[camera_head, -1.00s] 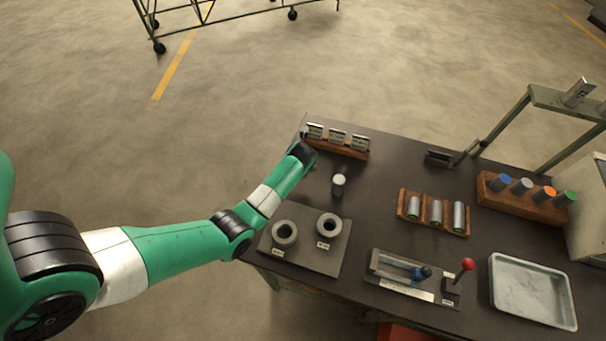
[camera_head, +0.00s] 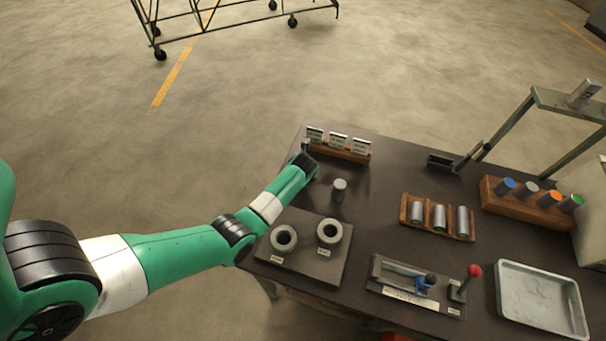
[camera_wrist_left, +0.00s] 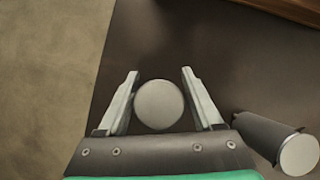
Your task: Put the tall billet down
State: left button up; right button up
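In the left wrist view a round, pale grey billet top (camera_wrist_left: 159,104), taken as the tall billet, shows end-on between the two fingers of my left gripper (camera_wrist_left: 160,76). Narrow dark gaps seem to show on both sides, but I cannot tell whether the fingers touch it lower down. Its body and foot are hidden beneath the top. In the head view my left gripper (camera_head: 304,147) is at the table's far left corner, left of the label rack, mostly hidden by my wrist. My right gripper is not in view.
Another grey billet (camera_head: 339,189) stands close by; it shows at lower right in the wrist view (camera_wrist_left: 275,138). Around are a label rack (camera_head: 353,156), a plate with two rings (camera_head: 310,270), a three-billet tray (camera_head: 404,208), a lever fixture (camera_head: 376,278) and a metal tray (camera_head: 503,275).

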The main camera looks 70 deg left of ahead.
pick_arm(q)
jog(key=shift+o, duration=0.5)
jog(key=shift+r, duration=0.4)
jog(key=p+v, duration=0.5)
jog(key=v, duration=0.6)
jog(key=shift+d+r, duration=0.15)
jog(key=shift+d, duration=0.1)
jog(key=shift+s, duration=0.1)
